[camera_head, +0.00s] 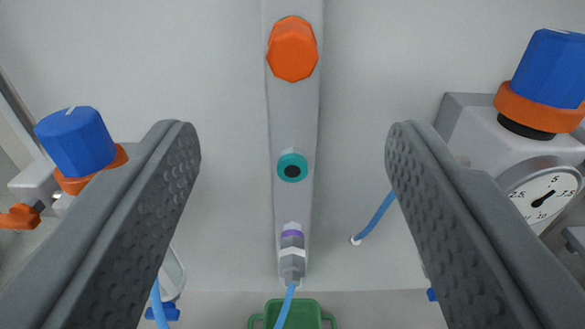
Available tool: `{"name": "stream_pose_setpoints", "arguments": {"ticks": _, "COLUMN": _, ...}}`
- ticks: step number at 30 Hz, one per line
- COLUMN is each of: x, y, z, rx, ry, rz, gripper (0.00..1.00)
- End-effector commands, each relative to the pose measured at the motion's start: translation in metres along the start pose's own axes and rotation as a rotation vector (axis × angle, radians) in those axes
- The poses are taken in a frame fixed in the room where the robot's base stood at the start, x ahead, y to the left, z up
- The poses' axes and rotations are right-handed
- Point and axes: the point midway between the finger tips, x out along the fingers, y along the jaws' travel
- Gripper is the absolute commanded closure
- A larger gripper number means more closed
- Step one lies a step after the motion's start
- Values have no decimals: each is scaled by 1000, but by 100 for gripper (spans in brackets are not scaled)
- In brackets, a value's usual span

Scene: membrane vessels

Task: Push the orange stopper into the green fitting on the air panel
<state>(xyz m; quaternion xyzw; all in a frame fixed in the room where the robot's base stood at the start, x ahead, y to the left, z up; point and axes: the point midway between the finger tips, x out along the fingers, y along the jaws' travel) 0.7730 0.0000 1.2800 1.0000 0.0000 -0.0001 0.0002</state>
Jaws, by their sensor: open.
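An orange faceted stopper (293,50) is at the upper part of the narrow grey air panel (295,118), seen nearly end-on. A thin green edge shows just above it, perhaps a fitting behind it; I cannot tell how deep it sits. Lower on the panel is a teal-green fitting (292,167) with an open dark hole. My gripper (294,140) is open and empty, with one ribbed finger on each side of the panel. The teal-green fitting appears between the fingers, and the orange stopper above the fingertips.
Below is a purple-ringed fitting (292,235) with a blue tube (285,307). A green container (316,312) is at the bottom. Blue knobs with orange collars stand left (76,142) and right (549,70); a dial gauge (543,195) is at right.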

Motion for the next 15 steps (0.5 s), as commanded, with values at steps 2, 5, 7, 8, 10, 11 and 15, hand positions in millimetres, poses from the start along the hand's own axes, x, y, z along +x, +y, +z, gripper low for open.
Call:
{"name": "stream_pose_setpoints", "arguments": {"ticks": 2, "x": -13, "y": 0, "z": 0, "rx": 0, "ry": 1, "rz": 0, "gripper": 43}}
{"name": "stream_pose_setpoints", "arguments": {"ticks": 5, "x": -25, "y": 0, "z": 0, "rx": 0, "ry": 0, "rz": 0, "gripper": 43}}
{"name": "stream_pose_setpoints", "arguments": {"ticks": 7, "x": -32, "y": 0, "z": 0, "rx": 0, "ry": 0, "rz": 0, "gripper": 43}}
{"name": "stream_pose_setpoints", "arguments": {"ticks": 8, "x": -35, "y": 0, "z": 0, "rx": 1, "ry": 0, "rz": 0, "gripper": 43}}
{"name": "stream_pose_setpoints", "arguments": {"ticks": 10, "x": -39, "y": 0, "z": 0, "rx": 1, "ry": 0, "rz": 0, "gripper": 43}}
{"name": "stream_pose_setpoints", "arguments": {"ticks": 11, "x": -40, "y": 0, "z": 0, "rx": 1, "ry": 0, "rz": 0, "gripper": 43}}
{"name": "stream_pose_setpoints", "arguments": {"ticks": 15, "x": -43, "y": 0, "z": 1, "rx": 1, "ry": -1, "rz": 0, "gripper": 43}}
